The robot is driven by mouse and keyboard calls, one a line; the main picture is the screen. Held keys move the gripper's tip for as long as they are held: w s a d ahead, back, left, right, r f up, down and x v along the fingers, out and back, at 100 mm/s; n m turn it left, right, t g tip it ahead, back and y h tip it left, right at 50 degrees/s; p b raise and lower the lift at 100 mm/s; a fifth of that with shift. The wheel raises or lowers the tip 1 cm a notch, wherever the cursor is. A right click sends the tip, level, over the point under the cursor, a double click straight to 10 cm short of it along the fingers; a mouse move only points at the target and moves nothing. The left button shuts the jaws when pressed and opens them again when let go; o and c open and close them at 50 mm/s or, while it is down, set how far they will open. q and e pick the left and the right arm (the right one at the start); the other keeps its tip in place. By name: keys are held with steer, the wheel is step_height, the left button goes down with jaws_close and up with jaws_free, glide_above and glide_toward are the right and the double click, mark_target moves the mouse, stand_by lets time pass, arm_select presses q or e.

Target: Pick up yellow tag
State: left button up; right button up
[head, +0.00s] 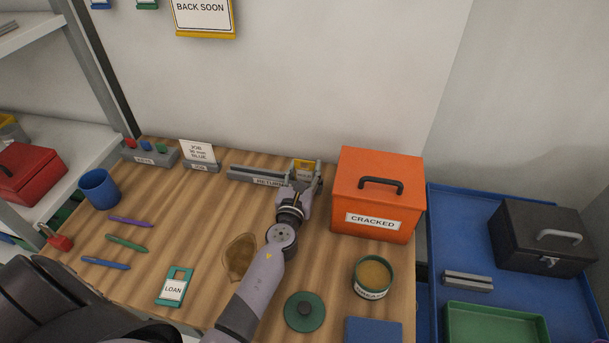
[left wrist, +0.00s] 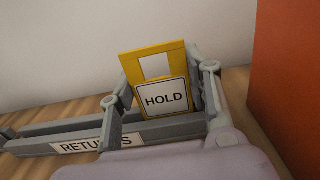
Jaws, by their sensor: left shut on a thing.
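The yellow tag (left wrist: 177,54) has a square hole near its top and a white label reading HOLD. It stands upright, slightly tilted in the left wrist view, at the right end of the grey RETURNS rack (left wrist: 60,136). Its lower edge is at the rack's slot, and I cannot tell whether it is clear of it. In the head view the tag (head: 303,164) shows small at the back of the bench. My left gripper (head: 306,179) is shut on the tag, with a finger at each side edge. My right gripper is not in view.
An orange CRACKED box (head: 378,193) stands close to the right of the left gripper. A teal LOAN tag (head: 174,287), several pens, a blue cup (head: 99,188), a green lid (head: 304,311) and a round tin (head: 373,275) are on the wooden bench.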

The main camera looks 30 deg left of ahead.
arm_select(q)
steer(key=shift+c, duration=0.9)
steer(key=shift+r, duration=0.1)
step_height(320, 180, up, 20)
steer(key=p, duration=1.5)
steer(key=shift+p, duration=0.3)
